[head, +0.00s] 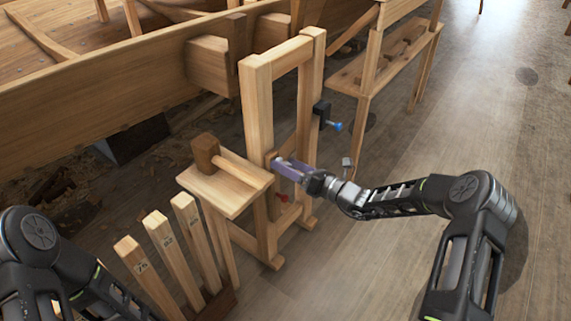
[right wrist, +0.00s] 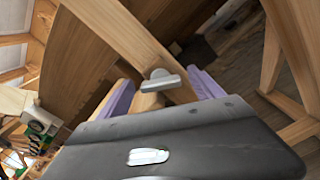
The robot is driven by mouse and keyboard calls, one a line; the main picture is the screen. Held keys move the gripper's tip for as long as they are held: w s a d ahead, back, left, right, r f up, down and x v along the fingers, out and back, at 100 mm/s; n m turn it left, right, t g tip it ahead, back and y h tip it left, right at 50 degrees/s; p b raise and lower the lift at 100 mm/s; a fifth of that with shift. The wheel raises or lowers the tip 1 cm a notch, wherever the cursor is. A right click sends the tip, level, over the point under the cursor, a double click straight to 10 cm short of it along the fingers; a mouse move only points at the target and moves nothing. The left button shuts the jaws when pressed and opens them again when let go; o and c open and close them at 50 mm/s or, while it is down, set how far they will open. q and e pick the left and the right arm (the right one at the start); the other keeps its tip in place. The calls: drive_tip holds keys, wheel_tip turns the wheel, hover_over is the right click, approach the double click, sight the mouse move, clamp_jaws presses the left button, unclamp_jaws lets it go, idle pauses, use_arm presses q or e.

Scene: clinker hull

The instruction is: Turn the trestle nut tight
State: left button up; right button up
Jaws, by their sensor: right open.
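The wooden trestle (head: 258,110) stands upright beside the hull, in the middle of the head view. A grey nut with a flat, wing-like top (right wrist: 165,80) shows on a wooden bar of it in the right wrist view. My right gripper (head: 279,164) reaches the trestle from the right and hides the nut in the head view. Its purple fingers (right wrist: 162,92) are open, one on each side of the nut in the wrist picture. I see a gap on both sides; the exact depth is unclear. My left gripper is out of view; only my left arm shows.
A mallet (head: 207,152) lies on a small wooden stand (head: 226,190) left of the trestle. Numbered posts (head: 165,240) stand in front of it. A black clamp with a blue handle (head: 322,114) sits on the trestle's right post. The floor at right is mostly clear.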

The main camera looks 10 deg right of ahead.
drive_tip(key=v, duration=0.6)
drive_tip(key=shift+s+d+p, duration=0.15)
drive_tip(key=shift+s+p, duration=0.1)
drive_tip(key=shift+p, duration=0.2)
